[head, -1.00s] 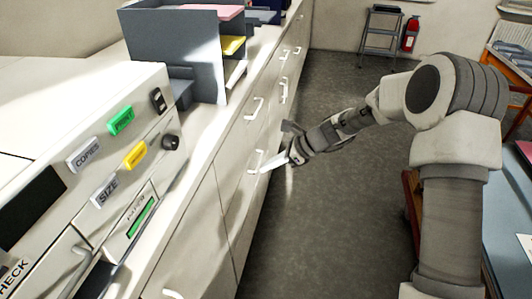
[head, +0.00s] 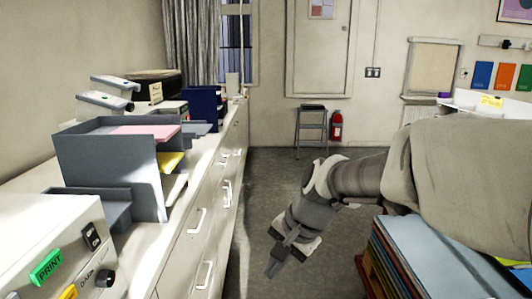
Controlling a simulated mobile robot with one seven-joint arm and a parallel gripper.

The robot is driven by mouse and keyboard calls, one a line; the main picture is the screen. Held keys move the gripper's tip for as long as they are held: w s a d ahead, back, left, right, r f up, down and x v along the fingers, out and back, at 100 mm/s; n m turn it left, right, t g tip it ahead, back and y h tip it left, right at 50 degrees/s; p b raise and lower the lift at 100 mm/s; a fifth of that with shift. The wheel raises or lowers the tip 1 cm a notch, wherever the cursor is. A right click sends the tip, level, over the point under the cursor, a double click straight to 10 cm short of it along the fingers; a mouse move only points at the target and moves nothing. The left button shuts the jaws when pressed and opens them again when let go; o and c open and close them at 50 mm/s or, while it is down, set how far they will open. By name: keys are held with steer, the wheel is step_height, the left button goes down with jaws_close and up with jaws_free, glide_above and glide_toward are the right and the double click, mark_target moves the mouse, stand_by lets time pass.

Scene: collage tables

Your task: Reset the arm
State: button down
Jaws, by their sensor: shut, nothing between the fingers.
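My gripper (head: 272,268) is in the lower middle of the head view, at the end of my grey and white arm. It points down and to the left over the dark floor. Its fingers are together with nothing between them. It is apart from the white drawer cabinets (head: 186,262) on the left. My arm reaches in from the right and hides part of the table on that side.
A grey paper tray (head: 105,165) and a copier (head: 32,250) stand on the left counter. A table with stacked coloured sheets (head: 420,262) is close on the right. A step stool (head: 311,130) and a fire extinguisher (head: 336,127) stand at the back. The aisle floor between is clear.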

steer(key=s+d+r+n+t+h, duration=0.1)
steer(key=s+d+r+n+h, duration=0.1)
steer(key=s+d, duration=0.4)
steer(key=s+d+r+n+t+h+p, duration=0.1)
steer(key=s+d+r+n, duration=0.3)
steer(key=s, duration=0.5)
steer(key=d+n+t+h, duration=0.1)
steer(key=d, duration=0.1)
steer(key=shift+s+d+p, duration=0.3)
steer(key=shift+s, duration=0.05)
steer(key=shift+a, duration=0.15)
